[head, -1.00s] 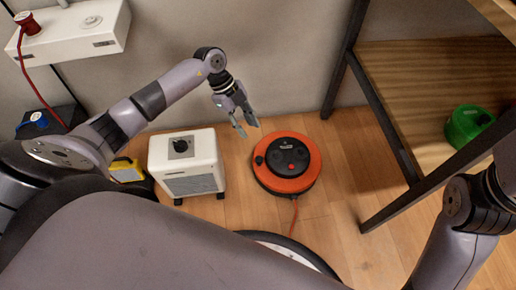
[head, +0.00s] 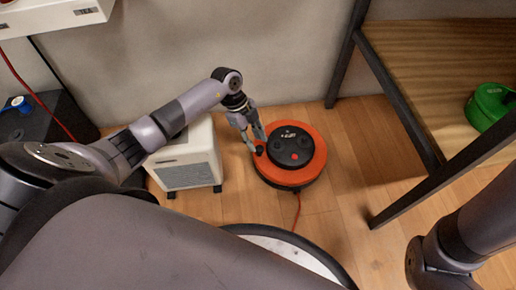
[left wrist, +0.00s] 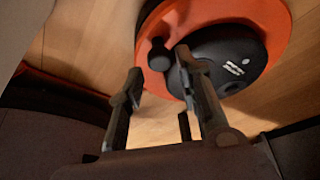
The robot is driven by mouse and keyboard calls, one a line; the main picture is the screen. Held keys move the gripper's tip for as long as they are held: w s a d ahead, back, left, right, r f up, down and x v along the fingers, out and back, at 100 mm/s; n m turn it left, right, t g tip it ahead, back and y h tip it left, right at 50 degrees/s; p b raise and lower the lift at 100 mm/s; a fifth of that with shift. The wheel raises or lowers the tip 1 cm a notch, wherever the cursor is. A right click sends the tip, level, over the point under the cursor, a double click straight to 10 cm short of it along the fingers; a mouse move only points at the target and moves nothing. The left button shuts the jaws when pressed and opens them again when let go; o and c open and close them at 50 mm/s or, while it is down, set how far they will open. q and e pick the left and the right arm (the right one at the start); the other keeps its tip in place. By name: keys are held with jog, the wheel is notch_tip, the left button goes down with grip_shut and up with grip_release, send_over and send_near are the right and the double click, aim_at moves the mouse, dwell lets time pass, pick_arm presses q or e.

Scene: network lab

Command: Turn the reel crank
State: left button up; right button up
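The orange cable reel (head: 318,170) lies flat on the wooden floor, with a black hub (head: 290,148) on top. Its small black crank knob (head: 259,150) stands at the left rim of the reel. My left gripper (head: 254,141) is at that rim beside the knob. In the left wrist view, the two fingers (left wrist: 157,72) are apart with nothing between them. The knob (left wrist: 158,55) shows just beyond the gap between the fingertips; I cannot tell whether a finger touches it. My right gripper is out of view.
A white heater-like box (head: 188,165) stands close to the left of the reel, under my left arm. A dark-framed shelf (head: 405,115) with a green reel (head: 488,106) stands to the right. A red cord (head: 298,208) runs from the reel toward my base.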

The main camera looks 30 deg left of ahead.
aim_at(259, 148)
pick_arm(q)
jog(key=shift+b+x, duration=0.7)
jog(key=shift+x, duration=0.85)
jog(key=shift+c, duration=0.6)
grip_shut()
